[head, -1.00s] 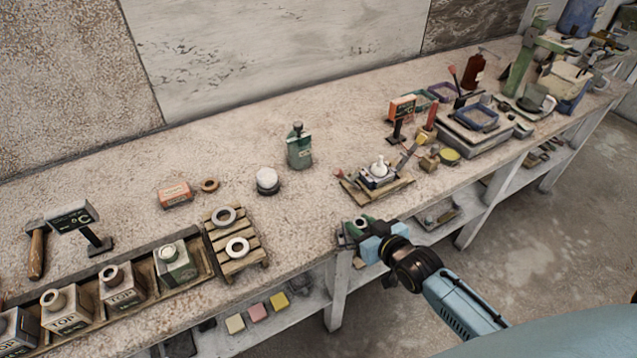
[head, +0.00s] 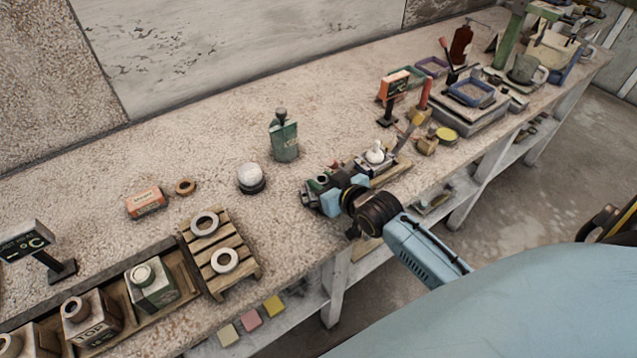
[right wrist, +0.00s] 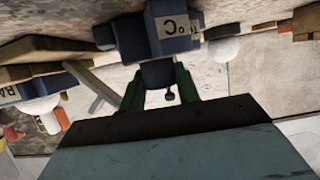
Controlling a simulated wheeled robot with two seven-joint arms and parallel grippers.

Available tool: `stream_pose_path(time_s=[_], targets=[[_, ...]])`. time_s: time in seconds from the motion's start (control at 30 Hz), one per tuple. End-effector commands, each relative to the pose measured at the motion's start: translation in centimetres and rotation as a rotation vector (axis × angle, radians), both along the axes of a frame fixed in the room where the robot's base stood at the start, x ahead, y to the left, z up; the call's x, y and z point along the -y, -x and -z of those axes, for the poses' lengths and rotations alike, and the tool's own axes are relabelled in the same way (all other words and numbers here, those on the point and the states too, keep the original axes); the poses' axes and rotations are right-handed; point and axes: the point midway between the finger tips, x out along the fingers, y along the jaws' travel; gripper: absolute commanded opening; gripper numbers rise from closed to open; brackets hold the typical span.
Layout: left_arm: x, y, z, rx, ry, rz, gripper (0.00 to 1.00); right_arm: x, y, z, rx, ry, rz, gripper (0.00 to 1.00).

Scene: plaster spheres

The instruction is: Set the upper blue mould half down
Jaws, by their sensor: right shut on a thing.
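My right gripper (head: 319,188) is low over the bench's front part, left of the wooden board with the white knobbed piece. It is shut on the upper blue mould half (right wrist: 160,74), a dark blue block with a narrower part between the green fingers in the right wrist view. A pale label reading "C" shows near it. In the head view the fingers mostly hide the held half. I cannot tell whether it touches the bench. My left gripper is not in view.
A blue-sided piece with a white knob (head: 375,154) stands close right of the gripper. A white ball on a dark base (head: 251,178), a green bottle (head: 284,140) and a slatted pallet with rings (head: 245,258) stand around. Bench between them is clear.

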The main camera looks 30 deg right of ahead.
Motion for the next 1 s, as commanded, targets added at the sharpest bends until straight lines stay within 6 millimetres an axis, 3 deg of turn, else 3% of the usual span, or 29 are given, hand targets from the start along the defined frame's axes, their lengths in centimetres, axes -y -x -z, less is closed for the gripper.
stream_pose_path(time_s=[0.1,0.3,0.33,0.4,0.73,1.0], targets=[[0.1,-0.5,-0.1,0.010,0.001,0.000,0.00,0.0,0.1,-0.1,0.000,0.001,0.000,0.01],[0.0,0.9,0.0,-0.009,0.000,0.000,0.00,0.0,0.0,0.2,0.000,0.001,0.000,0.01],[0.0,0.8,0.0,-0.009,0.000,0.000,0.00,0.0,0.1,0.3,-0.002,0.001,0.000,0.35],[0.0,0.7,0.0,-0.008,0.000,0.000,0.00,0.0,0.1,0.2,-0.002,0.001,0.000,0.41],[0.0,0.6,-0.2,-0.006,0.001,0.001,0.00,0.0,0.2,-0.1,-0.001,0.001,0.000,0.41],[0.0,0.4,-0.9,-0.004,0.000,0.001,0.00,0.4,4.3,-1.8,-0.003,0.000,-0.001,0.41]])
